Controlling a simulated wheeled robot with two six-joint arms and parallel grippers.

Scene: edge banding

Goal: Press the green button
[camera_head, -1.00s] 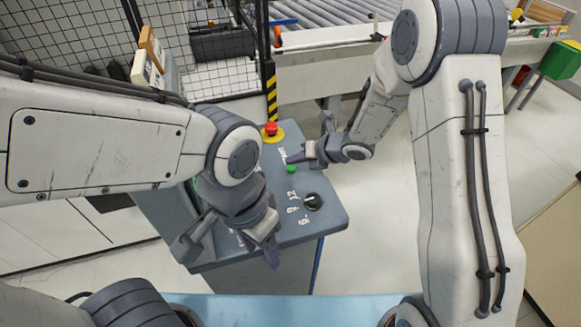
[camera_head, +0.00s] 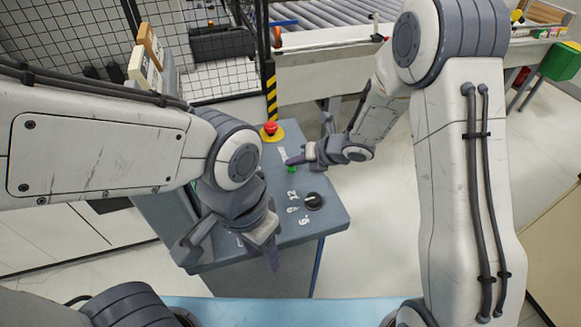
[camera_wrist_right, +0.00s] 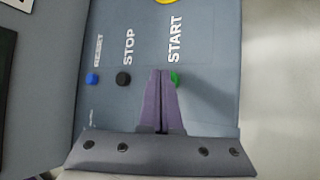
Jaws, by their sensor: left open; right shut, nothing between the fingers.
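The green button (camera_head: 292,169) is on the top of the grey control panel (camera_head: 325,222), partly hidden under my right gripper (camera_head: 290,160). In the right wrist view the green button (camera_wrist_right: 175,79) shows at the right edge of the fingertips, beside the START label (camera_wrist_right: 174,40). My right gripper (camera_wrist_right: 163,74) is shut and empty, its tips overlapping the button's left side. I cannot tell whether they touch it. My left gripper (camera_head: 230,262) is open and empty over the panel's near left edge.
A red emergency button (camera_head: 271,128) on a yellow base stands at the panel's far end. A black rotary knob (camera_head: 313,201) is near the right edge. In the right wrist view, a black button (camera_wrist_right: 123,78) by STOP and a blue button (camera_wrist_right: 92,79) lie to the left.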

